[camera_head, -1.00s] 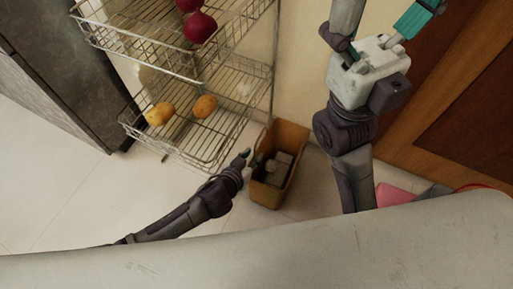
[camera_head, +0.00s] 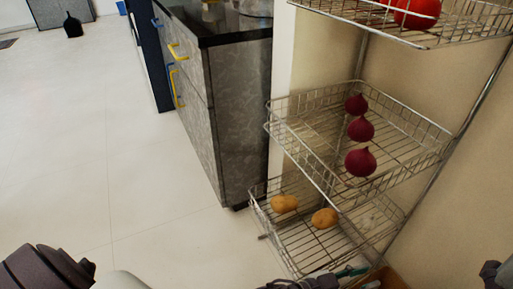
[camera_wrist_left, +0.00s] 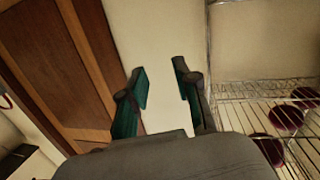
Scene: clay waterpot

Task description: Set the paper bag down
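The brown paper bag (camera_head: 395,279) shows only by its upper edge at the bottom of the head view, in front of the wire rack. Its lower part and base are cut off, so I cannot see what it rests on. My left gripper (camera_head: 350,272) is beside the bag's left rim, with a teal finger showing. In the left wrist view my left gripper (camera_wrist_left: 162,85) has its two fingers apart, with only the pale wall seen between them.
The wire rack (camera_head: 345,190) holds dark red onions (camera_head: 360,129) and potatoes (camera_head: 325,218). A grey cabinet (camera_head: 240,120) stands left of it. Pale floor (camera_head: 110,170) is clear on the left. The left wrist view shows a brown wooden door (camera_wrist_left: 80,80).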

